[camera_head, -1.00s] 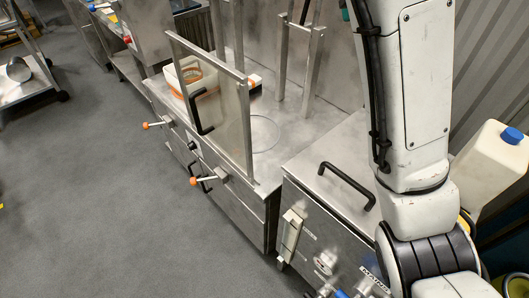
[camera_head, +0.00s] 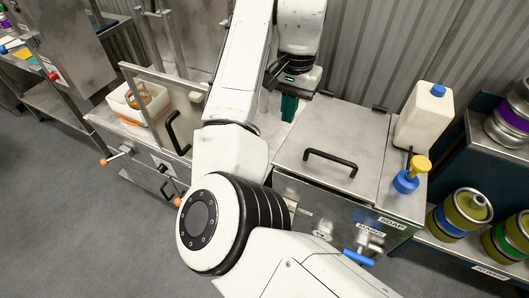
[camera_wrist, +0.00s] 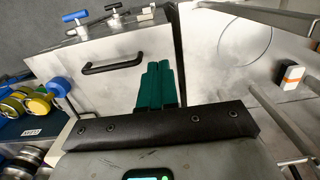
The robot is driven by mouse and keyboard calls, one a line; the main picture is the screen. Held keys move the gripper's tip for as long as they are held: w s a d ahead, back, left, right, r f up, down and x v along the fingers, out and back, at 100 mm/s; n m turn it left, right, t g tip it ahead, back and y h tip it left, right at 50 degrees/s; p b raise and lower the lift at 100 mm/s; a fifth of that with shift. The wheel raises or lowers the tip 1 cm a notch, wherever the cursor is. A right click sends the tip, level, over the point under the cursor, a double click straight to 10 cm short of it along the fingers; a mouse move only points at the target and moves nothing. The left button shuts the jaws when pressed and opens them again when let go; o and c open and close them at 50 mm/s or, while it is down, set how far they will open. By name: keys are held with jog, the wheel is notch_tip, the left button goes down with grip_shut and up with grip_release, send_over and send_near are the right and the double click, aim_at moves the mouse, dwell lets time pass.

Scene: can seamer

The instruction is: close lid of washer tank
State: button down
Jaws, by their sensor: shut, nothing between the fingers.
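The washer tank's lid (camera_head: 345,138) is a flat steel plate with a black bar handle (camera_head: 331,160). It lies down over the tank (camera_head: 325,203), flat or nearly so; a dark line shows under its front edge. The lid (camera_wrist: 105,76) and handle (camera_wrist: 112,65) also show in the wrist view. My gripper (camera_head: 289,108) has green fingers and is shut and empty. It is at the lid's left rear side, apart from the handle. In the wrist view the green fingertips (camera_wrist: 158,66) are together over the lid's edge; contact cannot be told.
A white jug with a blue cap (camera_head: 424,115) and a yellow-and-blue valve (camera_head: 411,175) stand right of the lid. A steel frame with a clear panel (camera_head: 158,110) stands left. Kegs (camera_head: 462,212) sit on a shelf at right. A blue-handled tap (camera_head: 358,257) is in front.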

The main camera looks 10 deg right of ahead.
send_near(281, 165)
notch_tip(281, 165, down, 7)
jog(key=shift+a+r+p, duration=0.1)
jog(key=shift+a+p, duration=0.05)
jog(key=shift+p, duration=0.25)
dwell(0.3)
